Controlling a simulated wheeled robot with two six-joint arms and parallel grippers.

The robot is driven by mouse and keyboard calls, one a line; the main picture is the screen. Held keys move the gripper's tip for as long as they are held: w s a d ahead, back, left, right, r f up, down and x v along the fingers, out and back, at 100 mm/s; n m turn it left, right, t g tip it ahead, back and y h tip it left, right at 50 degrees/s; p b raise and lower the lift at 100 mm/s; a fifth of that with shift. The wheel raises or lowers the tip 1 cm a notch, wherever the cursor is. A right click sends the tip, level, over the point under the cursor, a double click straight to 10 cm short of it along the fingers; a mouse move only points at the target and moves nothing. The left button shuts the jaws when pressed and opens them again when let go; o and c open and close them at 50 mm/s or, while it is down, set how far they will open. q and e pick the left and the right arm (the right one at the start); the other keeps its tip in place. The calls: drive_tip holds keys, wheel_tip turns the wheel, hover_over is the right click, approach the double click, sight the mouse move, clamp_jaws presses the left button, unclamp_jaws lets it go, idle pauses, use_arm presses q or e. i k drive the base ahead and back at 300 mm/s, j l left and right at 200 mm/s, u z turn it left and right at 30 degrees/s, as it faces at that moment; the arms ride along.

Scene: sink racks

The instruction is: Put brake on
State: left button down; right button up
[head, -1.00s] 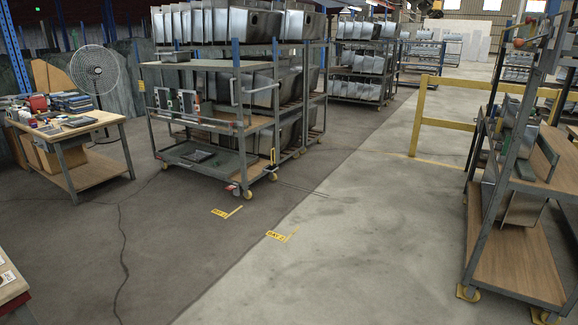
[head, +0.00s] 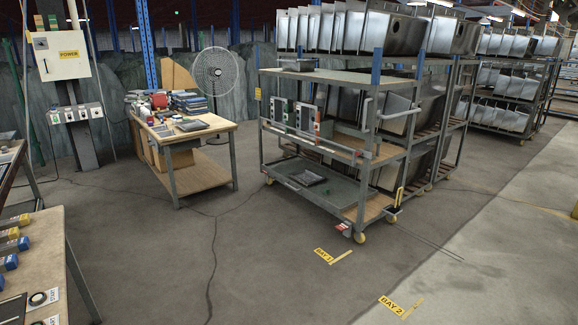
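A grey metal cart (head: 364,186) with wooden shelves stands near the middle of the head view, in front of racks of steel sinks. It has yellowish caster wheels; the near one (head: 360,238) shows at its front corner. A small red and white part (head: 343,229) sits beside that wheel and looks like a brake pedal; whether it is pressed is too small to tell. A yellow upright piece (head: 399,191) stands at the cart's right side. A push handle (head: 398,122) is on the cart's right end. Neither of my grippers is in view.
A wooden workbench (head: 208,129) with tools and a fan (head: 216,72) stand left of the cart. Another table (head: 40,250) is at the near left. Floor labels BAY 1 (head: 324,256) and BAY 2 (head: 391,306) lie in front. The floor between is clear.

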sight(341, 226)
drive_tip(key=i+z, duration=0.1)
drive_tip(key=i, duration=0.6)
drive_tip(key=i+j, duration=0.2)
drive_tip(key=i, duration=0.45)
drive_tip(key=i+j+z, duration=0.15)
drive_tip(key=i, duration=0.5)
